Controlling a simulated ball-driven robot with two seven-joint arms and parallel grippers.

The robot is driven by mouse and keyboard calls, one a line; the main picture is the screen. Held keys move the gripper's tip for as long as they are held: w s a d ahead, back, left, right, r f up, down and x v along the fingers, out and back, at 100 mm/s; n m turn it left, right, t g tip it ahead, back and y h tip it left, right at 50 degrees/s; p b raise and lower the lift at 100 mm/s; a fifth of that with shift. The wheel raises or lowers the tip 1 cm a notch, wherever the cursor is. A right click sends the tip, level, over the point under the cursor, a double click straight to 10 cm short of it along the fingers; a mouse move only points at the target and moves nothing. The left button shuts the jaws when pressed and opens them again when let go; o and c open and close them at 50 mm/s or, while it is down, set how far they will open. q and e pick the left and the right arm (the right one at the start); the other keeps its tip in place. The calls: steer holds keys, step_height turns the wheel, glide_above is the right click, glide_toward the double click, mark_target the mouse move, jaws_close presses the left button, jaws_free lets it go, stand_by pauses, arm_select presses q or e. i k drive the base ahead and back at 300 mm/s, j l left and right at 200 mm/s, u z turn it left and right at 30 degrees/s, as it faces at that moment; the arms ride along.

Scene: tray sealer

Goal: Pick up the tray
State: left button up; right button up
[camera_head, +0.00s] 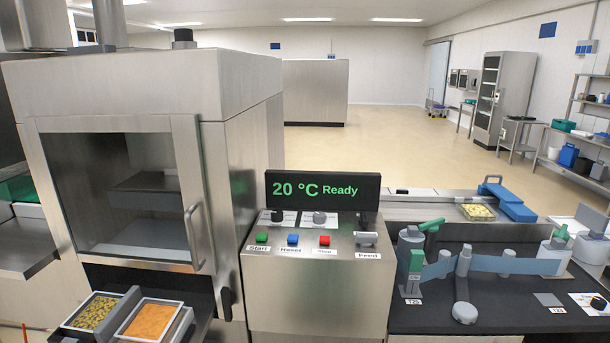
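Two filled trays sit side by side at the bottom left, in front of the sealer. One tray (65,323) has a pale rim and holds yellow-green pieces. The other tray (120,333) has a white rim and holds an orange, shredded-looking filling. A grey bar (110,311) stands between them. A third, smaller tray (477,218) with pale yellow contents rests on the conveyor at the right, beside a blue block. Neither of my grippers shows in the head view.
The steel sealer (238,130) with its glass door and handle rises behind the two near trays. A control box (310,300) with a display reading "20 °C Ready" stands in the middle. Open floor lies behind.

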mark_target(79, 328)
steer(key=u, duration=1.6)
